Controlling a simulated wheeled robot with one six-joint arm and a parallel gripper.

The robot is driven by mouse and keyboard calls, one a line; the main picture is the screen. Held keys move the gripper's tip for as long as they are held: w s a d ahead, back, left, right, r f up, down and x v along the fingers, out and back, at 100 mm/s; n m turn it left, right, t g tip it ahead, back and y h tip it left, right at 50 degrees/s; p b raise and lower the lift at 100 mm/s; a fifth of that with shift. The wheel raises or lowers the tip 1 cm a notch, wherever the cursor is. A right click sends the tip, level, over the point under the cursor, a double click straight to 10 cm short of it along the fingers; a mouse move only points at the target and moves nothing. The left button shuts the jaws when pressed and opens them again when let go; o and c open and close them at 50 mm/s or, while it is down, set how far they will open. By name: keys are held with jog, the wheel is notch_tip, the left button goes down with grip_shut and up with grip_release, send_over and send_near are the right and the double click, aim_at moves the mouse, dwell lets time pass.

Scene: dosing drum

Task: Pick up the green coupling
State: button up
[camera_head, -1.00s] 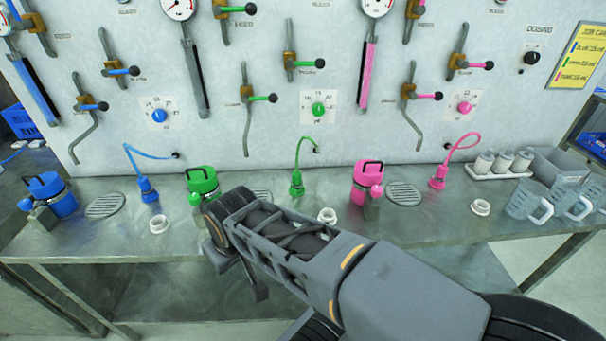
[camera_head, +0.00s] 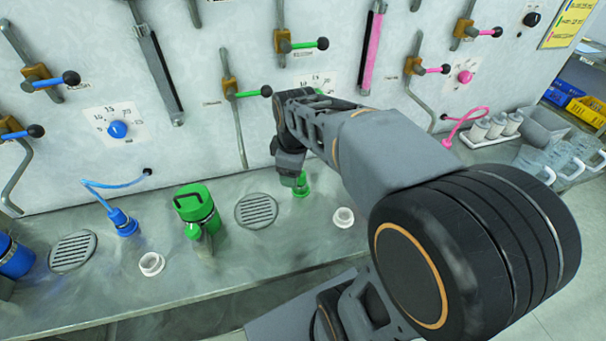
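The green coupling (camera_head: 301,189) stands upright on the metal bench, to the right of a round drain grate. Its upper part and its green hose are hidden behind my arm. My gripper (camera_head: 290,176) points down just above and slightly left of the coupling's visible part. I cannot tell whether they touch. The fingers are small and dark, and their opening does not show.
A green canister (camera_head: 196,213) stands left of the drain grate (camera_head: 256,211). White rings (camera_head: 343,217) and (camera_head: 152,263) sit near the front. The blue coupling (camera_head: 122,222) is at left. Green-handled levers (camera_head: 250,93) stick out from the panel. Clear beakers (camera_head: 537,160) stand at right.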

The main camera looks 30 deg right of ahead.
jog(key=w+d+r+n+g+p, duration=0.1)
jog(key=w+d+n+g+p, duration=0.1)
jog(key=w+d+n, duration=0.65)
jog(key=n+p, duration=0.1)
jog(key=n, duration=0.2)
send_over(301, 181)
jog(key=w, duration=0.1)
jog(key=f, duration=0.5)
jog(key=d+f, duration=0.1)
jog(key=f, duration=0.2)
jog(key=shift+w+f, duration=0.15)
jog(key=shift+f, duration=0.15)
jog(key=shift+w+a+f+p, duration=0.1)
jog(key=shift+f+p, duration=0.2)
jog(key=shift+f, duration=1.05)
jog(key=shift+w+a+f+p, duration=0.1)
jog(key=shift+f+p, duration=0.2)
jog(key=shift+f, duration=1.05)
jog(key=shift+c, duration=0.2)
jog(key=c, duration=1)
jog(key=shift+r, duration=0.1)
